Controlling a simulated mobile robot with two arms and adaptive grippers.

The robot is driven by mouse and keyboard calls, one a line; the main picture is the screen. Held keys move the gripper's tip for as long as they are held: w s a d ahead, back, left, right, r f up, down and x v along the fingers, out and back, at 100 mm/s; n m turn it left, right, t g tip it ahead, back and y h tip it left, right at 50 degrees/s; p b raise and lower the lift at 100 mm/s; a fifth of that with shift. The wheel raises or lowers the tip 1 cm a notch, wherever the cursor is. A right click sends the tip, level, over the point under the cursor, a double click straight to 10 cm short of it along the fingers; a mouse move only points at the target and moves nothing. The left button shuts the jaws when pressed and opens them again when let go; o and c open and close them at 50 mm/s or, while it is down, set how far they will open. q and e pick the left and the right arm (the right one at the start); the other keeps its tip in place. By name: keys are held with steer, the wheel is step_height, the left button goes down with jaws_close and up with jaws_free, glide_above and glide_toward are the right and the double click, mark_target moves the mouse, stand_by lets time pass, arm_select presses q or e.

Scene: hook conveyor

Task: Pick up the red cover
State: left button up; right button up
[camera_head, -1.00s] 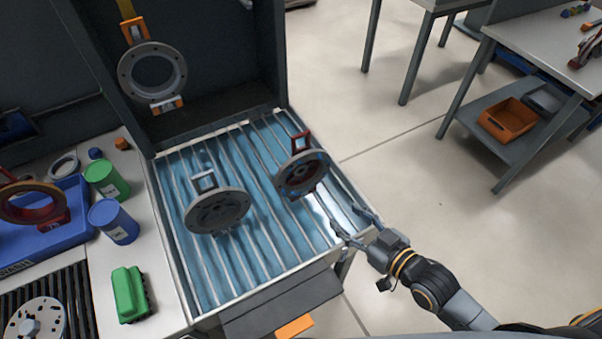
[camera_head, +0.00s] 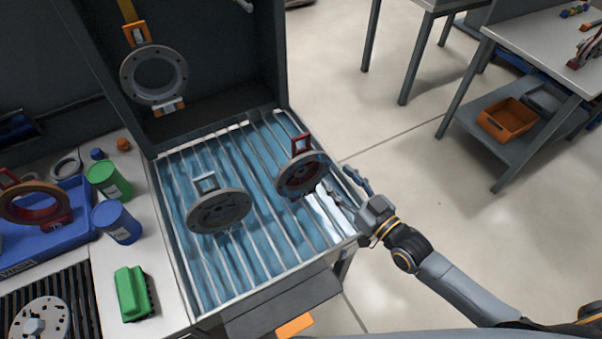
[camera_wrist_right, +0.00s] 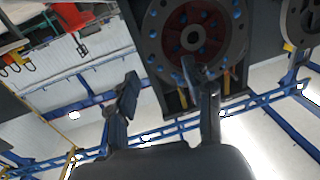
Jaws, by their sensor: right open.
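The red cover (camera_head: 299,178) is a round grey-rimmed disc with a red inner face and a red bracket on top. My right gripper (camera_head: 341,179) is open and empty, just right of the cover's rim. In the wrist view, its fingers (camera_wrist_right: 168,82) are apart below the disc, the right one overlapping its lower edge; contact cannot be told. My left gripper is not in view.
A grey cover (camera_head: 219,211) with a pale bracket is left of the red one. A grey ring (camera_head: 127,73) hangs from an orange hook behind. Cans and a blue tray (camera_head: 75,235) occupy the left bench. Open floor lies to the right.

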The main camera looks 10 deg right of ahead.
mark_target(326, 163)
steer(key=p+x, duration=0.1)
steer(key=x, duration=0.4)
steer(key=shift+w+a+r, duration=0.1)
steer(key=shift+w+r, duration=0.05)
steer(key=shift+r, duration=0.05)
steer(key=shift+c, duration=0.4)
jaws_close()
steer(key=shift+r, duration=0.2)
